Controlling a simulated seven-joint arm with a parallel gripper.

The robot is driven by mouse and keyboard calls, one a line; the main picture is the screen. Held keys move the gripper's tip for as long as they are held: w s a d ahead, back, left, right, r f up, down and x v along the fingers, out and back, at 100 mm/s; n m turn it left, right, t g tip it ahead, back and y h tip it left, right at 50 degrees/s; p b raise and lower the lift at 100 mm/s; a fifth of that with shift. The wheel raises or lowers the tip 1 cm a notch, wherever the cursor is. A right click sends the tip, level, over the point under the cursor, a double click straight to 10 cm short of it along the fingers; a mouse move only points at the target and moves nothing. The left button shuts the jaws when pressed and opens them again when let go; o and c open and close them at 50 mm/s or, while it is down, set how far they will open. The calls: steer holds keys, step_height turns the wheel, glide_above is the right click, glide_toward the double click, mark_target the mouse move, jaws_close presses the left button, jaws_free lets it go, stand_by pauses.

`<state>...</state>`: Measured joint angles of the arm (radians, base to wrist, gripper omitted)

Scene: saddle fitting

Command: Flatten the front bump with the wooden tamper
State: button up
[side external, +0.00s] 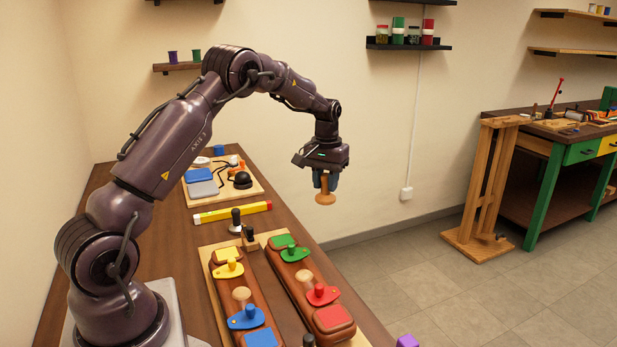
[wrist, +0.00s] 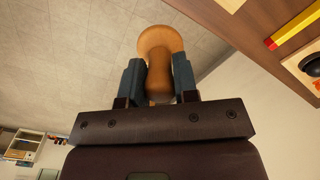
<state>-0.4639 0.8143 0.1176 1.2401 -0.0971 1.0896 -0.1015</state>
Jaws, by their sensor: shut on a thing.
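My gripper (side external: 326,180) is high above the right edge of the table, shut on the wooden tamper (side external: 325,198). The tamper hangs upright with its round head down, touching nothing below. In the wrist view the tamper's handle (wrist: 159,80) is between the two blue-grey fingers, with the head beyond the tips. Two long brown leather panels, a left one (side external: 226,285) and a right one (side external: 298,289), lie on a light board. Each has coloured patches, coloured tabs with knobs and a tan rounded piece: one left (side external: 241,294), one right (side external: 304,277). I cannot tell which is the front bump.
A yellow bar with red ends (side external: 232,212) lies behind the panels. Dark-handled tools (side external: 236,220) stand between them. A board with blue and grey blocks and a black dome (side external: 242,180) is farther back. Air around the gripper is clear.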

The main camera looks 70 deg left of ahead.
steer(key=shift+m, duration=0.9)
steer(key=s+d+f, duration=0.1)
steer(key=s+d, duration=0.2)
steer(key=d, duration=0.1)
steer(key=s+d+f, duration=0.2)
steer(key=s+d, duration=0.2)
steer(key=s+d+f, duration=0.1)
steer(key=s+d, duration=0.3)
steer(key=shift+d+f, duration=0.1)
steer(key=shift+f, duration=1.8)
steer(key=shift+f, duration=1.1)
stand_by(0.8)
steer(key=shift+r, duration=2.55)
